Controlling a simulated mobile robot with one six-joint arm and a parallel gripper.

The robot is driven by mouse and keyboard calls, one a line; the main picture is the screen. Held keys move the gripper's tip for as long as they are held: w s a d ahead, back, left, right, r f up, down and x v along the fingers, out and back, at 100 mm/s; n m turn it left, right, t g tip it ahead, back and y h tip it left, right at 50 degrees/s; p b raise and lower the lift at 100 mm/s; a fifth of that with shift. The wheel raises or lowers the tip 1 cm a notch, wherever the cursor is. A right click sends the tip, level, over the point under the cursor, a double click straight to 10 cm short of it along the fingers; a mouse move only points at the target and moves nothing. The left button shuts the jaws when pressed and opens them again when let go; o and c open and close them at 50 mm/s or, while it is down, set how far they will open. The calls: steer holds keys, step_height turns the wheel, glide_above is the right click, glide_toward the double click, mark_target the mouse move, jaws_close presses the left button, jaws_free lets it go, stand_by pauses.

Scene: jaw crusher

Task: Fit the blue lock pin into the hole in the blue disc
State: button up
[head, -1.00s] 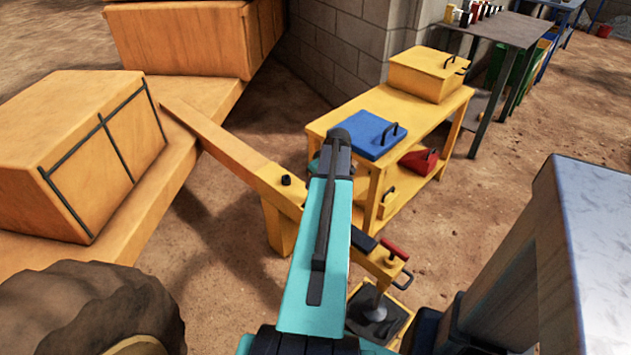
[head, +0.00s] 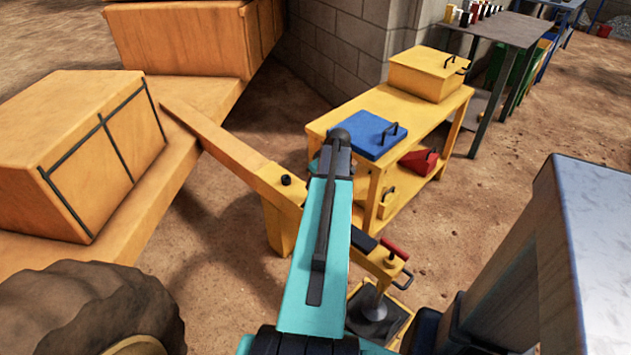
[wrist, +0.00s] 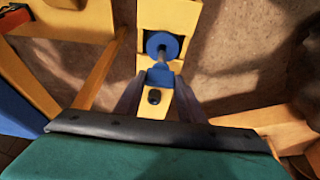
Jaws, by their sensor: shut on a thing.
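In the wrist view, the blue disc (wrist: 164,41) sits on a yellow plate at the top middle. The blue lock pin (wrist: 160,75) is just below it in the picture, between the fingers of my gripper (wrist: 158,82), which is shut on it. A grey shaft (wrist: 161,56) runs from the pin's blue head up over the middle of the disc. The disc's hole is hidden, and I cannot tell whether the shaft's tip is in it. My own arm hides the disc, the pin and my gripper in the head view.
The yellow beam (head: 232,150) carries a black knob (head: 286,180) and a red-handled part (head: 394,249). A yellow workbench (head: 440,108) holds a blue lid-like box (head: 366,134) and a yellow box (head: 428,72). A large tyre (head: 85,312) stands at lower left.

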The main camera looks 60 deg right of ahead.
steer(key=shift+f+b, duration=1.7)
steer(key=shift+f, duration=1.35)
stand_by(0.6)
steer(key=o, duration=1.2)
steer(key=shift+r, duration=0.15)
steer(key=v, duration=1.3)
steer(key=shift+r, duration=0.3)
steer(key=shift+a, duration=0.1)
